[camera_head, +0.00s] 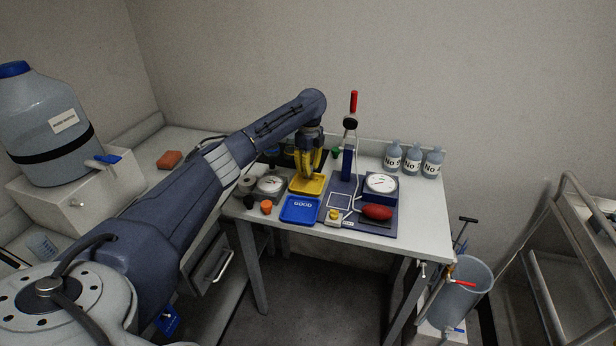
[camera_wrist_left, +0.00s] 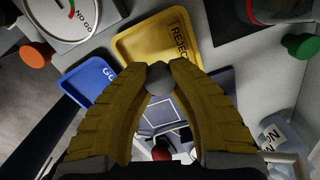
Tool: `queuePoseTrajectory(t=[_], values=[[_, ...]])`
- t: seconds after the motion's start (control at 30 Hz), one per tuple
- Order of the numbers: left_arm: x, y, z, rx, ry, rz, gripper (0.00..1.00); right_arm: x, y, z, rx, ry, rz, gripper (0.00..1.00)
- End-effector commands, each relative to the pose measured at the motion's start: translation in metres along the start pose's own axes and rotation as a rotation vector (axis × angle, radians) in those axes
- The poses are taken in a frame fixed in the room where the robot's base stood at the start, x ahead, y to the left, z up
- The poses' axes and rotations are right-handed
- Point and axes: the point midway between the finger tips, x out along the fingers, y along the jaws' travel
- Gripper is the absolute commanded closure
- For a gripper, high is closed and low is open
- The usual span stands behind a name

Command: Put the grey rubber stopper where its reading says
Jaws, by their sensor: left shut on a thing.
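My left gripper (camera_head: 308,172) points down over the yellow tray (camera_head: 306,189) in the head view. In the left wrist view its yellow fingers (camera_wrist_left: 160,72) are shut on the grey rubber stopper (camera_wrist_left: 158,86). The stopper is hidden by the fingers in the head view. The yellow tray is marked REJECT in the left wrist view (camera_wrist_left: 145,40). The blue tray (camera_head: 299,216), marked GOOD, lies just in front of it and also shows in the left wrist view (camera_wrist_left: 88,78). My right gripper is not in view.
A round dial (camera_head: 270,184) stands left of the trays, with NO GO lettering in the left wrist view (camera_wrist_left: 62,18). Right are a gauge (camera_head: 381,183), a red bulb (camera_head: 376,212) and a stand (camera_head: 347,163). Orange and black stoppers (camera_head: 266,207) sit at the front left. Bottles (camera_head: 412,160) stand behind.

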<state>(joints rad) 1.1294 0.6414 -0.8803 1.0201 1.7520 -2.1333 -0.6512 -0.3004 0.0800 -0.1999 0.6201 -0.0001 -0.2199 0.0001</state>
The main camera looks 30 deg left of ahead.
Motion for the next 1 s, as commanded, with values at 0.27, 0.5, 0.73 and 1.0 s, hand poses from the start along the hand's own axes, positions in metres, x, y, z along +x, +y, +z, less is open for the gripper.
queuePoseTrajectory(t=[0.27,0.5,0.73,1.0], values=[[0.034,0.001,-0.002,-0.001,0.001,0.003,1.0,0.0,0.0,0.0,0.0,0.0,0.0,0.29],[0.04,0.0,-0.002,0.001,0.0,0.0,1.0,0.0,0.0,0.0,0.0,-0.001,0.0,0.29],[0.041,0.0,-0.002,0.001,0.0,0.001,1.0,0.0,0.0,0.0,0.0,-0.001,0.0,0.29],[0.043,0.0,-0.002,0.001,0.0,0.001,0.58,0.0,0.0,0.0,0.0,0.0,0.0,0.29]])
